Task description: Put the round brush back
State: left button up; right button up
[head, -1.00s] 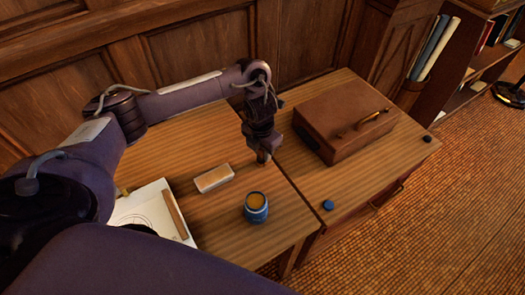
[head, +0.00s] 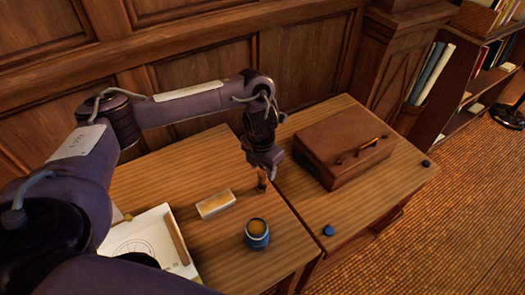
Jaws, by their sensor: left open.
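A small brown upright thing (head: 262,183), which looks like the round brush, stands on the left board near its right edge. It is small, and its upper end is partly hidden by my gripper. My left gripper (head: 264,168) points down directly above it, open. I cannot tell whether the fingers still surround its top. A blue jar (head: 257,242) with a tan top stands in front of it on the same board. My right gripper is not in view.
A pale block (head: 215,204) lies left of the brown thing. White drawing paper (head: 135,238) with a wooden strip (head: 176,236) lies further left. A brown case (head: 345,150) sits on the right board, with a blue disc (head: 328,231) and a dark knob (head: 426,163) near its edge.

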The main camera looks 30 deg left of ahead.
pick_arm(q)
jog(key=r, duration=0.3)
jog(key=r+p, duration=0.1)
jog(key=r, duration=0.2)
jog(key=shift+s+r, duration=0.2)
jog(key=shift+r, duration=0.2)
